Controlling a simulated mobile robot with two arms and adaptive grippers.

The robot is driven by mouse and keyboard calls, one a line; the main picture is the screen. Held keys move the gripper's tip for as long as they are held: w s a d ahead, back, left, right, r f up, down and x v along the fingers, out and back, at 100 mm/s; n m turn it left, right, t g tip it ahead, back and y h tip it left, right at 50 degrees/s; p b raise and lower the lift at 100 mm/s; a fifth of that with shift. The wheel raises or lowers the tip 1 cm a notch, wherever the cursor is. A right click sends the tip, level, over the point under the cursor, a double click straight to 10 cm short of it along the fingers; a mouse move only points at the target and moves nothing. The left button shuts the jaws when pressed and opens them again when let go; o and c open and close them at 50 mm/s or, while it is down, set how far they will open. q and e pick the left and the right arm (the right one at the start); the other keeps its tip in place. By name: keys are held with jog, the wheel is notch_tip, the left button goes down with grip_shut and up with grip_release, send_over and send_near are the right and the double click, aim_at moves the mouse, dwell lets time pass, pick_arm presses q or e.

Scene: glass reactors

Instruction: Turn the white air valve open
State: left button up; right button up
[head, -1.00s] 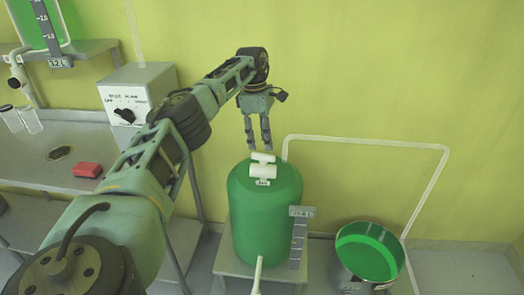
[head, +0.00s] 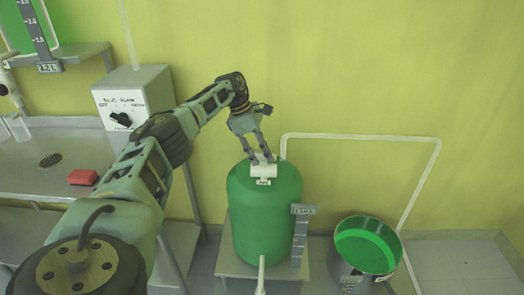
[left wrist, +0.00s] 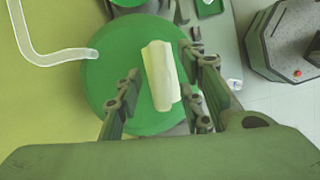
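The white air valve (head: 264,171) sits on top of the green reactor vessel (head: 266,220), with a small label at its front. In the left wrist view the white valve handle (left wrist: 160,75) lies above the round green top (left wrist: 108,85). My left gripper (head: 262,157) points down at the valve, its fingertips at the handle's height or just above it. In the left wrist view its fingers are open, one on each side of the handle, with gaps visible. The fingers partly hide the handle in the head view. My right gripper is not in view.
A white pipe (head: 360,137) runs from behind the vessel along the wall. A metal pot with green contents (head: 368,248) stands to the right. A control box with a black knob (head: 135,100) and a red block (head: 83,177) are on the left bench.

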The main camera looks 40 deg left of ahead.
pick_arm(q)
jog(key=shift+c, duration=0.5)
jog(key=c, duration=0.7)
grip_shut()
jog(key=shift+r+n+p, duration=0.2)
jog(key=shift+n+p, duration=0.1)
jog(key=shift+p, duration=0.2)
jog(key=shift+n+t+p, duration=0.3)
jog(key=shift+n+p, duration=0.05)
jog(key=shift+n, duration=0.05)
jog(key=shift+f, duration=0.15)
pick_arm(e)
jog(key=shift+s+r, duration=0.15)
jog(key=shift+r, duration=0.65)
